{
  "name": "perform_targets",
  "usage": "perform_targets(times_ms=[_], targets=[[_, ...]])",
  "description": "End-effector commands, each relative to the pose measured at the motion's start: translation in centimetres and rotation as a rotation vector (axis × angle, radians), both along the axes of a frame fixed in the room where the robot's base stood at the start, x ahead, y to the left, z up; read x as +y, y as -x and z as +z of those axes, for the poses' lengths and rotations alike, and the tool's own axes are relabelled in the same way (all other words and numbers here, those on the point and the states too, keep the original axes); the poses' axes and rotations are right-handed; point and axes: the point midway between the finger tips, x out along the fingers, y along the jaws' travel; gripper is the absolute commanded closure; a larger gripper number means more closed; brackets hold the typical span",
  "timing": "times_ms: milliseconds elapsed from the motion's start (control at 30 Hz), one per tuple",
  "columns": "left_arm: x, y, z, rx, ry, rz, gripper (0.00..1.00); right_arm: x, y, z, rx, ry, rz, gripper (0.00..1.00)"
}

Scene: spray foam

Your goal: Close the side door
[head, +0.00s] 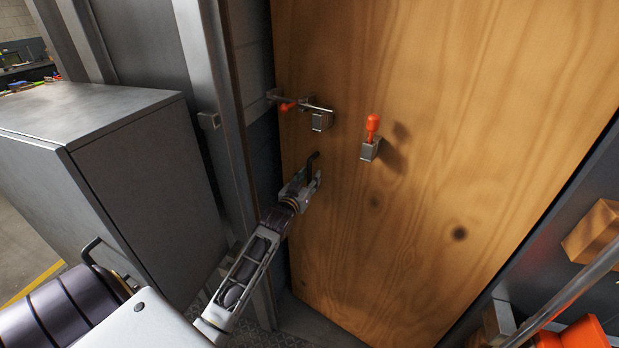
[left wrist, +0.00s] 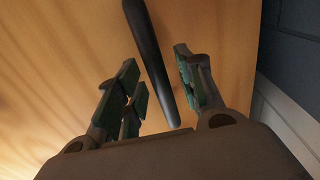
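The side door (head: 430,200) is a large wooden panel. Its left edge stands apart from the grey metal frame (head: 213,90), with a strip of wall showing between them. A black bar handle (head: 312,163) is on the door near its left edge. My left gripper (head: 305,181) is at this handle. In the left wrist view, the dark handle (left wrist: 150,60) runs between the two spread fingers of my left gripper (left wrist: 155,72), with gaps visible on both sides. The door surface lies behind it. My right gripper is not in view.
A sliding bolt (head: 316,106) with a red knob and a bracket with an orange-red knob (head: 372,128) sit on the door. A grey cabinet (head: 110,150) stands at left. A wooden block (head: 594,232) and an orange object (head: 585,333) are at lower right.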

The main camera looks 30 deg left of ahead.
Motion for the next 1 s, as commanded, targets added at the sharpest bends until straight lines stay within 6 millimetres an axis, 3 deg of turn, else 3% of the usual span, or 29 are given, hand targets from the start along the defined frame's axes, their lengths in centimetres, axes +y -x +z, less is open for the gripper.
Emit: perform_targets(times_ms=[467,767,1000], targets=[[0.11,-0.62,0.02,0.000,0.000,0.000,0.63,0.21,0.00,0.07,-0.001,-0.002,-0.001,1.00],[0.11,-0.60,0.03,-0.001,0.000,0.000,0.99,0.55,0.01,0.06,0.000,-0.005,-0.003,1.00],[0.10,-0.60,0.03,-0.001,0.000,0.000,1.00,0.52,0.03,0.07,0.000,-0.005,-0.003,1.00]])
